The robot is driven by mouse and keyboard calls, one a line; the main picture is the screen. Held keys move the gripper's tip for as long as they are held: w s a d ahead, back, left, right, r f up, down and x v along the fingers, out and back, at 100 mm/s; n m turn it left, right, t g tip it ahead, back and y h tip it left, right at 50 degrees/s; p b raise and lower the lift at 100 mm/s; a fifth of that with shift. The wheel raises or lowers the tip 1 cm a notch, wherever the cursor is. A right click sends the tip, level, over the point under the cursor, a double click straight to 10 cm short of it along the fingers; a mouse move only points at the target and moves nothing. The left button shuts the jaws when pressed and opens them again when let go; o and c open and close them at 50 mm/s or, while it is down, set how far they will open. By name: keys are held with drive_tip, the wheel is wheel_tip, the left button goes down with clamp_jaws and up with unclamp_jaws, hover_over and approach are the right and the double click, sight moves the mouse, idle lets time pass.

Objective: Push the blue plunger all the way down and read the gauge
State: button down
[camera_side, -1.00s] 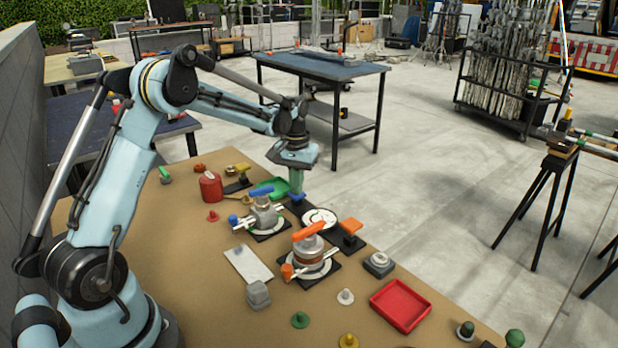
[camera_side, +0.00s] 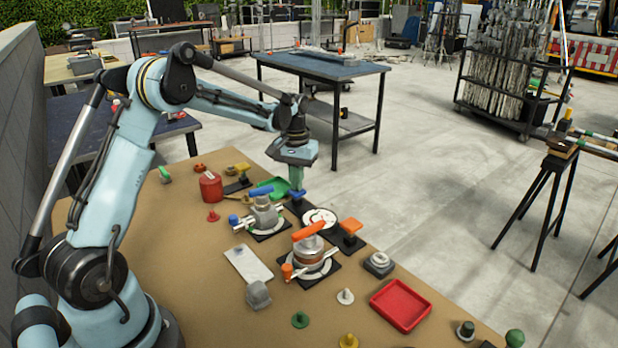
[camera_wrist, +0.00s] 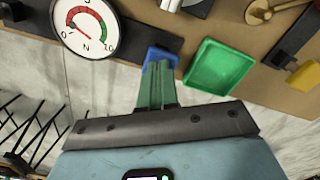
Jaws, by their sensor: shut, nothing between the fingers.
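My gripper (camera_side: 297,190) is shut and empty, pointing down over the blue plunger (camera_side: 295,194) at the far side of the board. In the wrist view, its green fingers (camera_wrist: 157,84) overlap the blue plunger (camera_wrist: 160,56), whose edges show around the tips. I cannot tell whether they touch or how far down the plunger is. The round white gauge (camera_side: 320,217) lies beside the plunger on a dark base. In the wrist view, the gauge (camera_wrist: 84,27) shows red and green arcs and marks 0 and 10; its needle is too small to read surely.
A green tray (camera_wrist: 217,66) is close to the plunger. A blue-handled valve (camera_side: 264,212) and an orange-handled valve (camera_side: 308,250) stand nearer the camera. An orange-topped part (camera_side: 350,232) is right of the gauge. A red tray (camera_side: 401,304) lies at the front right.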

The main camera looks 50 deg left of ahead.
drive_tip(key=shift+r, duration=1.55)
drive_tip(key=shift+r, duration=0.1)
drive_tip(key=shift+r, duration=2.4)
drive_tip(key=s+d+r+m+t, duration=0.3)
drive_tip(key=s+d+r, duration=0.3)
drive_tip(key=d, duration=0.4)
drive_tip(key=s+d+f+m+t, duration=0.3)
drive_tip(key=s+d, duration=0.4)
drive_tip(key=s, duration=0.4)
drive_tip(key=shift+d+f+t, duration=0.35)
drive_tip(key=shift+f+t, duration=0.25)
drive_tip(key=shift+f, duration=0.4)
